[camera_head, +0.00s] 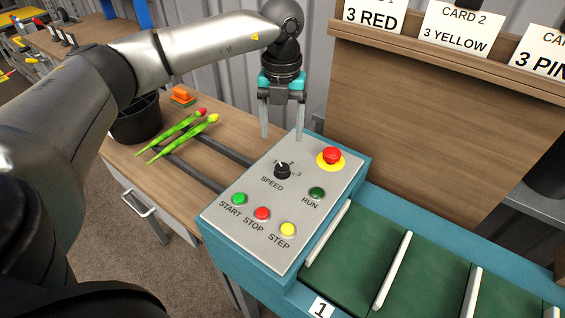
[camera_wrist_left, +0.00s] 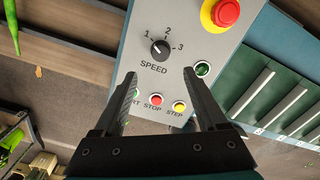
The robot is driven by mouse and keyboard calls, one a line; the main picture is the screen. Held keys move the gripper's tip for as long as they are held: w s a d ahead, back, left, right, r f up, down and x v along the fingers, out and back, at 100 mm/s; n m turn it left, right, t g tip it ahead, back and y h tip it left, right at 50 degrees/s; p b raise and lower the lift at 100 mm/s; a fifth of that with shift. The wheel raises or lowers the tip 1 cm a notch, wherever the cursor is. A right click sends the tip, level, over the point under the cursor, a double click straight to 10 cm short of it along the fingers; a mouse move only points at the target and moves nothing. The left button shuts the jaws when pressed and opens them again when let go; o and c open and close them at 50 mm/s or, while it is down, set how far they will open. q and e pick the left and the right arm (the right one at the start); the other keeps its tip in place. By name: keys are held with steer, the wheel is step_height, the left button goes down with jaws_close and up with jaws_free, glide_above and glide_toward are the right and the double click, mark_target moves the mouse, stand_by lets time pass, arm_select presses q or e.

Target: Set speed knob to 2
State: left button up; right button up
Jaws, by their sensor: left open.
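The speed knob (camera_head: 282,171) is a black dial with a white pointer on the grey control panel (camera_head: 322,222). In the left wrist view the knob (camera_wrist_left: 160,49) sits below the numbers 1, 2 and 3, and its pointer leans up and left, towards the 1. My left gripper (camera_head: 282,133) is open and empty, its fingers pointing down over the far edge of the panel. In the left wrist view the fingertips (camera_wrist_left: 160,73) appear on either side of the SPEED label, apart from the knob. My right gripper is not in view.
A red emergency button (camera_head: 332,155) stands up near the knob. Start (camera_head: 239,199), stop (camera_head: 262,214), step (camera_head: 288,230) and run (camera_head: 316,193) buttons share the panel. A slatted green conveyor (camera_head: 370,255) lies right; tulips (camera_head: 180,137) and a black pot (camera_head: 136,121) are left.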

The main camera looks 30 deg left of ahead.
mark_target(282, 167)
arm_select(q)
step_height(282, 167, down, 10)
steer(key=shift+f+b, duration=0.25)
steer(key=shift+b, duration=0.45)
jaws_close()
